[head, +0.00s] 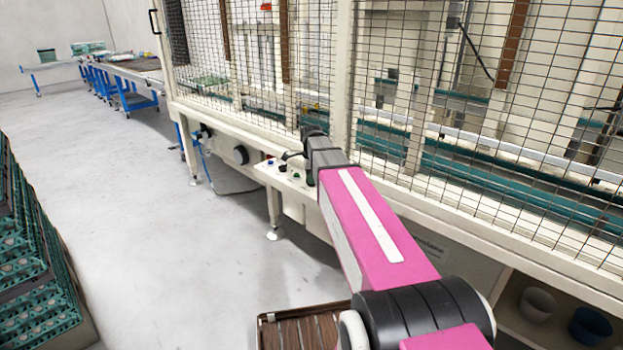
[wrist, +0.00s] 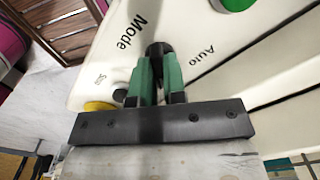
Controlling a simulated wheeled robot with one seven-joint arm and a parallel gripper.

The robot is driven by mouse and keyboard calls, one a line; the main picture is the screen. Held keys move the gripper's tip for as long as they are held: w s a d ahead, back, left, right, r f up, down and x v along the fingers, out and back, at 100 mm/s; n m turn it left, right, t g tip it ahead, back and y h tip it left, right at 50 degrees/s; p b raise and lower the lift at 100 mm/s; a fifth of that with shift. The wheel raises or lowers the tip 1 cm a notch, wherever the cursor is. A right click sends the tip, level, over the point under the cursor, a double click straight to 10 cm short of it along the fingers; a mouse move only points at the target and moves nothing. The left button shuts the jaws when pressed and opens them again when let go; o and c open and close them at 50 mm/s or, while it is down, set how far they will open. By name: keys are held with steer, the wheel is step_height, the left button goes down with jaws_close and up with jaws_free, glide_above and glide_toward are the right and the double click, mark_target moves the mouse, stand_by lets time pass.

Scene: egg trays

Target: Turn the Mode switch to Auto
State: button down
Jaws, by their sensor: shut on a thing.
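In the wrist view, the two green fingers of my gripper (wrist: 158,84) are shut on the black Mode switch (wrist: 157,48). The switch sits on a cream control panel (wrist: 105,45), and its pointing direction is mostly hidden by the fingers. The word "Mode" is printed to its left and "Auto" to its right. In the head view, my pink and grey arm reaches to the control panel (head: 268,172) on the machine's front. The switch cannot be made out there.
A yellow button (wrist: 99,106) lies left of the fingers, and a green button (wrist: 237,4) is at the top right. A mesh guard (head: 480,90) rises behind the panel. Stacked egg trays (head: 30,270) stand at the left. The floor between is clear.

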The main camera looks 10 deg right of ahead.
steer(key=shift+n, duration=0.3)
steer(key=n, duration=0.3)
steer(key=shift+n, duration=0.4)
steer(key=n, duration=0.3)
steer(key=shift+n, duration=0.3)
steer(key=n, duration=0.3)
steer(key=shift+n, duration=2.4)
steer(key=c, duration=1.2)
jaws_free()
